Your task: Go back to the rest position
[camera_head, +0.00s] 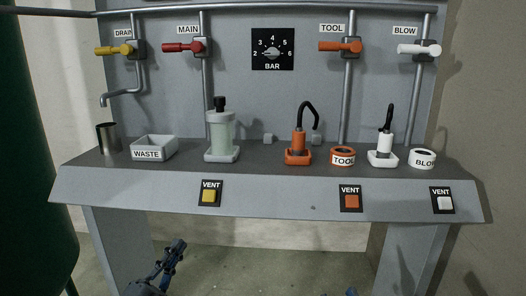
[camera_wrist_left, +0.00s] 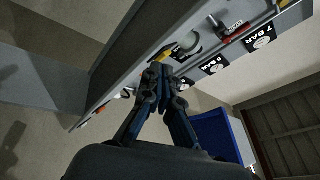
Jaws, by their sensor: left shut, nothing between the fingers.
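My left gripper (camera_head: 178,246) is low in the head view, in front of the bench and below its front edge. It is shut and empty, with its fingers pointing up and to the right. In the left wrist view the same gripper (camera_wrist_left: 162,74) has its fingertips together, with nothing between them. Behind them in that view runs a grey panel edge with labels. A small blue piece shows at the bottom edge of the head view; I cannot make out my right gripper's fingers.
The grey bench (camera_head: 270,193) carries a waste tray (camera_head: 154,148), a metal cup (camera_head: 107,138), a pale green bottle (camera_head: 221,135), an orange tool (camera_head: 298,146) and a white blow tool (camera_head: 384,148). Valves line the back panel. A dark green cylinder (camera_head: 30,150) stands left. A blue bin (camera_wrist_left: 216,133) shows in the wrist view.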

